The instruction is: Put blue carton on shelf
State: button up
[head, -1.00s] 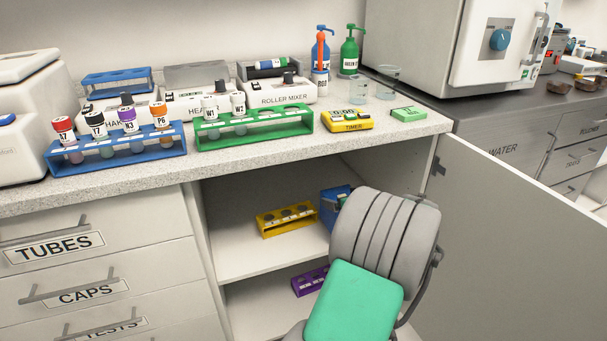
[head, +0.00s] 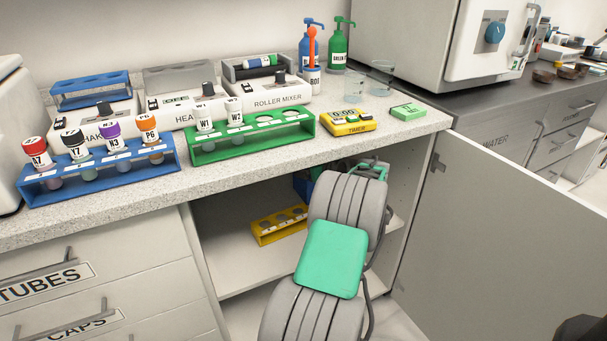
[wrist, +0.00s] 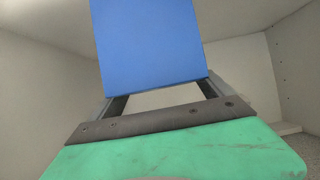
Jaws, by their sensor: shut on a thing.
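The blue carton (wrist: 150,45) fills the upper middle of the wrist view, between the two fingers of my gripper (wrist: 157,85), which is shut on it. In the head view only a small piece of the carton (head: 301,186) shows under the countertop, behind my arm. The shelf (head: 232,262) is the white board inside the open cabinet, and my arm reaches in above it. My gripper is mostly hidden by my arm in the head view. I cannot tell whether the carton touches the shelf.
A yellow rack (head: 264,235) stands on the shelf just left of my arm. The shelf's left part is bare. The open cabinet door (head: 500,240) is on the right. The countertop (head: 215,178) above holds a green rack (head: 250,141), a blue rack (head: 100,185) and a yellow timer (head: 346,123).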

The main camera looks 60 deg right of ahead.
jog(key=shift+w+d, duration=0.2)
jog(key=shift+d, duration=0.05)
notch_tip(320, 180, down, 3)
jog(key=shift+s+r+b, duration=0.1)
jog(key=shift+b, duration=0.7)
jog(key=shift+w+f, duration=0.2)
jog(key=shift+f, duration=0.2)
jog(key=shift+w+a+r, duration=0.1)
jog(key=shift+a+r, duration=0.05)
jog(key=o, duration=1.5)
jog(key=shift+f, duration=0.2)
jog(key=shift+r, duration=0.2)
jog(key=shift+s+a+r, duration=0.1)
jog(key=shift+s+r, duration=0.1)
jog(key=shift+s, duration=0.25)
jog(key=p+v, duration=0.3)
jog(key=v, duration=0.8)
jog(key=shift+s+a, duration=0.1)
jog(key=shift+a, duration=0.05)
